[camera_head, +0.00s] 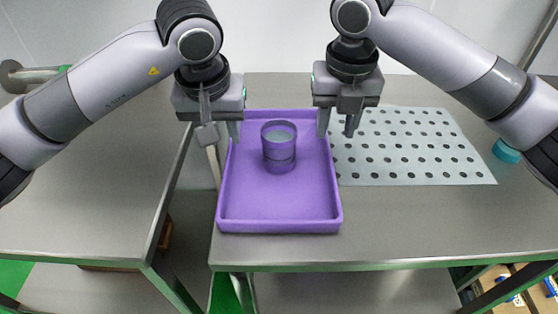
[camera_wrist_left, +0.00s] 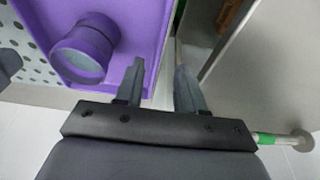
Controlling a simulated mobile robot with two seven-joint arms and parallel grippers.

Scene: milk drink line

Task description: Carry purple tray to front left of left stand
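The purple tray (camera_head: 278,212) lies on the left end of the right-hand steel table, with a purple cup (camera_head: 279,157) standing inside it towards the far end. The tray also shows in the left wrist view (camera_wrist_left: 150,25), with the cup (camera_wrist_left: 85,55). My left gripper (camera_head: 219,134) is at the tray's far left edge, its fingers apart; in the left wrist view (camera_wrist_left: 160,72) one finger is over the tray side and the other over the gap outside. My right gripper (camera_head: 337,122) is at the far right edge, fingers apart. Contact with the rims is unclear.
The left steel table (camera_head: 85,190) has a bare top. A gap separates it from the right table (camera_head: 420,225). A perforated light mat (camera_head: 410,147) lies right of the tray. A teal round object (camera_head: 506,151) is at the far right. Boxes (camera_head: 505,285) sit below.

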